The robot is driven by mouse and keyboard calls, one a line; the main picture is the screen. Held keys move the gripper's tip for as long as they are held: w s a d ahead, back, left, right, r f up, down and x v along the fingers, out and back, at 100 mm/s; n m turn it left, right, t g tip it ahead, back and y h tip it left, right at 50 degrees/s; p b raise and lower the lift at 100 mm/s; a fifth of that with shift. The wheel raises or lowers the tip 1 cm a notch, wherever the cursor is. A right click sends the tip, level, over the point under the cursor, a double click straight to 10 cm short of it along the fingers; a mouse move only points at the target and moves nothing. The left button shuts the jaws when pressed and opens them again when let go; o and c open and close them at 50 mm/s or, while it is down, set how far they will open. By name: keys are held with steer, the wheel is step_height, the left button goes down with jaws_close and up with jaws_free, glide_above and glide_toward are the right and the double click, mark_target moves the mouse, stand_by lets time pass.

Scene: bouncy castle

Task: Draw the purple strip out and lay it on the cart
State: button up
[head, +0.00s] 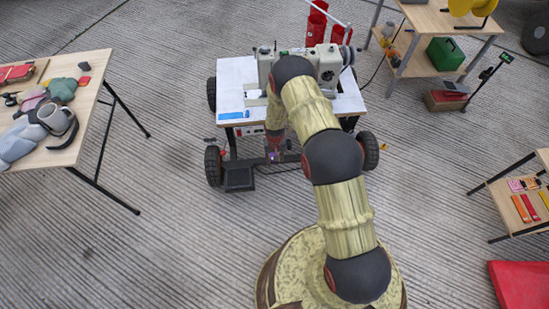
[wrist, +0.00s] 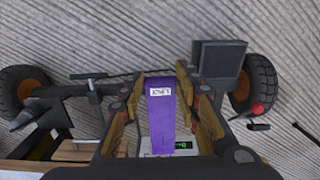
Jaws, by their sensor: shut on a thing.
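The purple strip (wrist: 160,110) is between the fingers of my gripper (wrist: 160,88) in the wrist view. It has a white printed label near its far end. My gripper is shut on it. In the head view, my gripper (head: 274,148) hangs at the front side of the wheeled cart (head: 232,72), below its white top, and only a small bit of purple shows there. The strip's near end reaches a pale part with a green display (wrist: 183,145) in the wrist view; whether it is still inside a slot cannot be told.
A sewing machine (head: 330,62) stands on the cart, and a blue strip (head: 233,115) lies at its front left. A black pedal box (head: 239,178) and wheels (head: 213,165) are low at the front. A cluttered table (head: 90,75) stands left, and a rack with coloured strips (head: 522,208) stands right.

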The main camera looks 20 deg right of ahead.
steer(key=s+a+p, duration=0.1)
steer(key=s+p, duration=0.1)
steer(key=s, duration=0.5)
steer(key=shift+a+r, duration=0.15)
steer(key=shift+a, duration=0.05)
stand_by(1.2)
steer(key=shift+s, duration=0.1)
steer(key=shift+r, duration=0.1)
step_height(320, 180, up, 7)
steer(key=s+p, duration=0.2)
steer(key=p, duration=0.3)
steer(key=shift+a, duration=0.2)
stand_by(0.7)
